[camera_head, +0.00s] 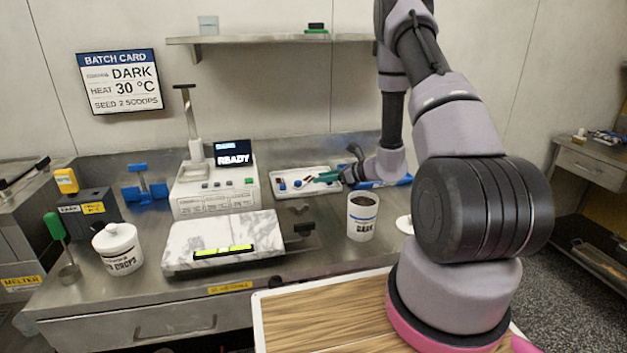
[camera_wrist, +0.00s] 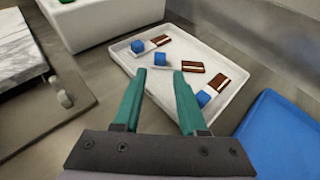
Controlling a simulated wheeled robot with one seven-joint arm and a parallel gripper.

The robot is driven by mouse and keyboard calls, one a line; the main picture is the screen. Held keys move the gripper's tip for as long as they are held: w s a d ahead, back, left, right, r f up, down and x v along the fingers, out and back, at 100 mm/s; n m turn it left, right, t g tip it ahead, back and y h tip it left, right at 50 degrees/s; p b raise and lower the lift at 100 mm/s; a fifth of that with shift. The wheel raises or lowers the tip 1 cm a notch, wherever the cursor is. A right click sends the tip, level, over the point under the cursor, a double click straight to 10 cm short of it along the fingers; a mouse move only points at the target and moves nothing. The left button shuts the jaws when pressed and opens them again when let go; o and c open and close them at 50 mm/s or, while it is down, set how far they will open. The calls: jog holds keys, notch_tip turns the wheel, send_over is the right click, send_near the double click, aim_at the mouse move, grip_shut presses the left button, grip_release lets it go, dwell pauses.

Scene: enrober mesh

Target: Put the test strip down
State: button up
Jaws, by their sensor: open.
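My gripper (camera_wrist: 159,74) is open, its two teal fingers reaching over the near edge of the white tray (camera_wrist: 228,106). The tray holds several strips with brown-and-white ends and blue grips. The middle strip (camera_wrist: 195,67) has its blue grip (camera_wrist: 160,58) just beyond the gap between my fingertips; I cannot tell whether they touch it. Another strip (camera_wrist: 153,43) lies farther back, and one (camera_wrist: 212,89) lies to the right. Which is the test strip is not clear. In the head view, my gripper (camera_head: 327,177) is at the right part of the tray (camera_head: 292,193).
A blue tray (camera_wrist: 285,135) is close on the right. A white machine (camera_head: 215,188) reading READY and a marble slab (camera_head: 205,235) stand to the left. A dark-filled cup (camera_head: 362,218) stands in front of the white tray, and a shelf (camera_head: 270,39) hangs above.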

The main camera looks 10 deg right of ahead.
jog(key=shift+s+d+r, duration=0.15)
jog(key=shift+s+d, duration=0.1)
jog(key=s+a+r+n+g+y, duration=0.1)
jog(key=s+a+r+n+g, duration=0.35)
jog(key=r, duration=0.65)
jog(key=s+a+r+n+g+y, duration=0.1)
jog(key=s+a+r+n, duration=0.45)
jog(key=r, duration=0.55)
jog(key=s+d+r+n+t+h, duration=0.1)
jog(key=s+d+r+n+h, duration=0.3)
jog(key=s, duration=0.6)
jog(key=s+d+r+n+t+h, duration=0.2)
jog(key=s+d+r+n+h, duration=0.2)
jog(key=s+r+n, duration=0.4)
jog(key=s+r+h, duration=0.1)
jog(key=s+r, duration=0.2)
jog(key=shift+s+d+n, duration=0.2)
jog(key=shift+d+n, duration=0.1)
jog(key=shift+n, duration=0.1)
jog(key=shift+a, duration=0.1)
